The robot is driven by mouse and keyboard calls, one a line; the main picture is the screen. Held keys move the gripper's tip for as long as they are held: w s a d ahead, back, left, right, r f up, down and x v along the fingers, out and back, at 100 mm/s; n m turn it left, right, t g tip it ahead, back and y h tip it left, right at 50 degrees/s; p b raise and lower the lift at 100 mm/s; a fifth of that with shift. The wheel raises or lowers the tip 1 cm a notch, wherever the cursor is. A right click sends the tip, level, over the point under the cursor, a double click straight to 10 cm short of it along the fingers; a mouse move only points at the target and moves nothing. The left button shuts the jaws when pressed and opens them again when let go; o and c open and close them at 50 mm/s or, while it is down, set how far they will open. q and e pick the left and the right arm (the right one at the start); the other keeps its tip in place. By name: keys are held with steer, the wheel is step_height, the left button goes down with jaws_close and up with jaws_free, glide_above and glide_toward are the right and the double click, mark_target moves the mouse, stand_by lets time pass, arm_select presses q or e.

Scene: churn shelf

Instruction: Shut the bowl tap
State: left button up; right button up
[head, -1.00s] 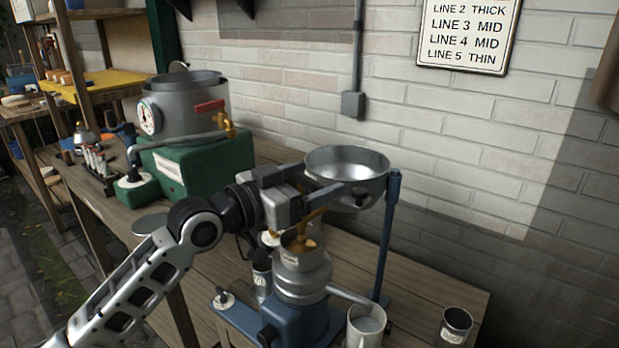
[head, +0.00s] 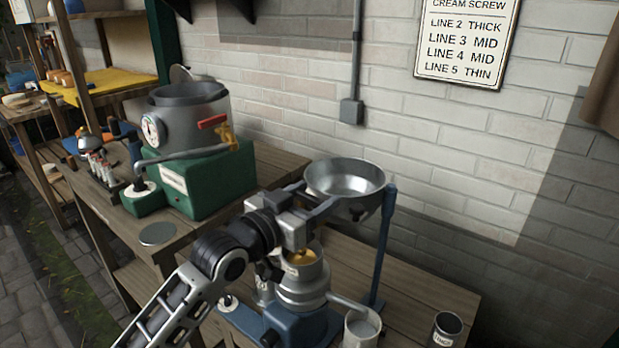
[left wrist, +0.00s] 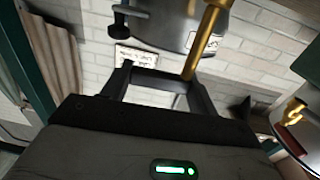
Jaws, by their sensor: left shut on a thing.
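The silver bowl (head: 345,180) stands on a blue post above the separator. My left gripper (head: 325,203) is at the near-left underside of the bowl, shut on the brass bowl tap. The tap is hidden behind the gripper in the head view. In the left wrist view the brass tap (left wrist: 208,38) runs down from beside the grey bowl wall (left wrist: 165,22) to the right finger of my left gripper (left wrist: 160,78). The exact contact and the tap's setting are unclear. My right gripper is out of view.
Below the gripper stands the blue and silver separator (head: 302,290), with its spout over a cup (head: 361,328). A dark tin (head: 447,328) stands at right on the bench. A green-based vat (head: 190,125) with a brass tap stands behind left.

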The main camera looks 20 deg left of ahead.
arm_select(q)
steer(key=shift+w+n+y+p, duration=0.1)
steer(key=shift+n+y+p, duration=0.25)
steer(key=shift+y, duration=0.25)
steer(key=o, duration=1)
steer(key=shift+f+b+v, duration=0.15)
steer(key=shift+b+v, duration=0.4)
steer(key=shift+v, duration=3.45)
steer(key=shift+f+b+v, duration=0.15)
steer(key=shift+b+v, duration=0.4)
steer(key=shift+v, duration=3.45)
